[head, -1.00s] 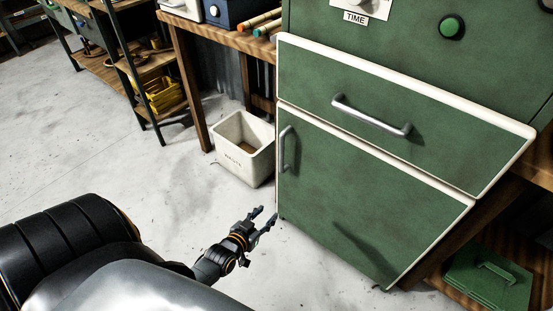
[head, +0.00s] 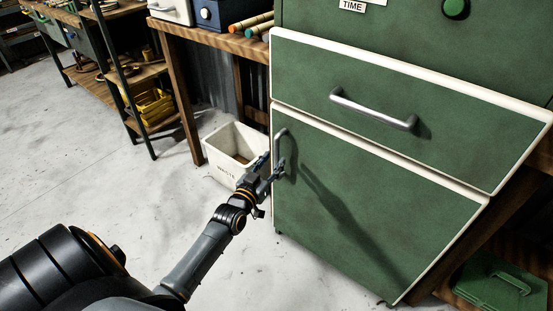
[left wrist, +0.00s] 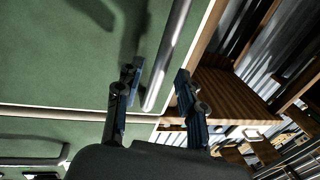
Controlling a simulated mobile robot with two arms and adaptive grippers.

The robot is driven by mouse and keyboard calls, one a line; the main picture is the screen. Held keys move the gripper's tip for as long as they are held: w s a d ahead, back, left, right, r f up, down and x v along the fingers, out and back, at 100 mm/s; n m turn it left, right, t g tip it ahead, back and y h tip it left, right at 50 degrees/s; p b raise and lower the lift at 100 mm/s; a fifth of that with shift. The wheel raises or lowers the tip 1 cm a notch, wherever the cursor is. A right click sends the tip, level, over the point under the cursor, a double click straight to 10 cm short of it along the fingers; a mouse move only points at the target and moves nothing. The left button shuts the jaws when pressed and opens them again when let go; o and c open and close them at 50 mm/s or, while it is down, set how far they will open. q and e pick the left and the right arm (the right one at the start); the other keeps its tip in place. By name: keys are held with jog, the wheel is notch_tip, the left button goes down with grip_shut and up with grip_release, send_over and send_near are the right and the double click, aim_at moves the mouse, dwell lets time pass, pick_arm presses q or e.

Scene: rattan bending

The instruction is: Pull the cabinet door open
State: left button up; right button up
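The green cabinet door (head: 345,215) with white edging is shut, below a drawer. Its upright grey metal handle (head: 281,140) is near the door's left edge; my gripper partly covers its lower part. My left gripper (head: 271,167) is at the handle's lower part. In the left wrist view, the handle (left wrist: 172,45) runs between the two spread fingers of the left gripper (left wrist: 159,72). The fingers stand apart from the bar on both sides; I cannot tell how deep the bar sits between them. My right gripper is not in view.
The drawer handle (head: 372,110) is above the door. A white waste bin (head: 222,170) stands just left of the cabinet, close behind my gripper. A wooden workbench (head: 185,95) is behind it. Floor in front and left is clear.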

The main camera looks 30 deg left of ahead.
aim_at(275, 158)
pick_arm(q)
jog(key=shift+w+a, duration=0.15)
jog(key=shift+w, duration=1.5)
grip_shut()
